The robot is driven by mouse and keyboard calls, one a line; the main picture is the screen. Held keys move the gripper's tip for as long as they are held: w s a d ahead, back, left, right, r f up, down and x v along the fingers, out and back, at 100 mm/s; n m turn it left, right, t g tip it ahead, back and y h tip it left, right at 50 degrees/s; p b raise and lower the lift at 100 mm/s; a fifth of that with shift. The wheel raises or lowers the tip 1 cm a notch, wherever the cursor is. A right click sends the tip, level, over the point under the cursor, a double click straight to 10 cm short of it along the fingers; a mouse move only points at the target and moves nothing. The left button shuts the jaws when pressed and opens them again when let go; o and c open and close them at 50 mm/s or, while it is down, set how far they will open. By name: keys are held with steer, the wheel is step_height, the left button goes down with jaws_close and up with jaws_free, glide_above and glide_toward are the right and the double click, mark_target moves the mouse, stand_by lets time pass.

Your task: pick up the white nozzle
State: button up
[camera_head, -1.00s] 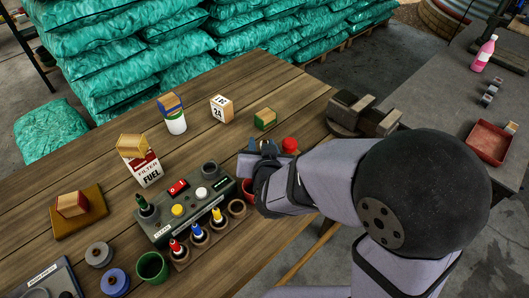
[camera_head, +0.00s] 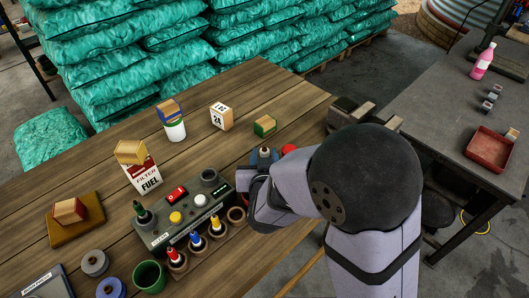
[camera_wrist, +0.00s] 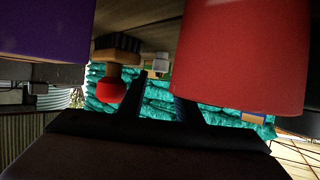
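I cannot clearly pick out the white nozzle. A small blue piece with a pale tip (camera_head: 265,154) stands just behind my gripper and is partly hidden; I cannot tell whether it is the nozzle. A rack (camera_head: 205,252) at the table's front holds nozzles with red (camera_head: 172,254), blue (camera_head: 194,238) and yellow (camera_head: 215,223) tips; its right hole looks empty. My gripper (camera_head: 256,190) is low beside the rack's right end. In the wrist view the dark fingers of my gripper (camera_wrist: 168,106) stand apart with nothing seen between them.
A control box (camera_head: 160,238) with buttons stands behind the rack. A green cup (camera_head: 149,274) is at front left. A red cylinder (camera_wrist: 240,60) and a purple object (camera_wrist: 45,30) are close to the wrist camera. The fuel filter box (camera_head: 143,178) is farther back.

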mark_target(264, 150)
steer(key=shift+p+x, duration=0.35)
steer(key=shift+x, duration=1.95)
jaws_close()
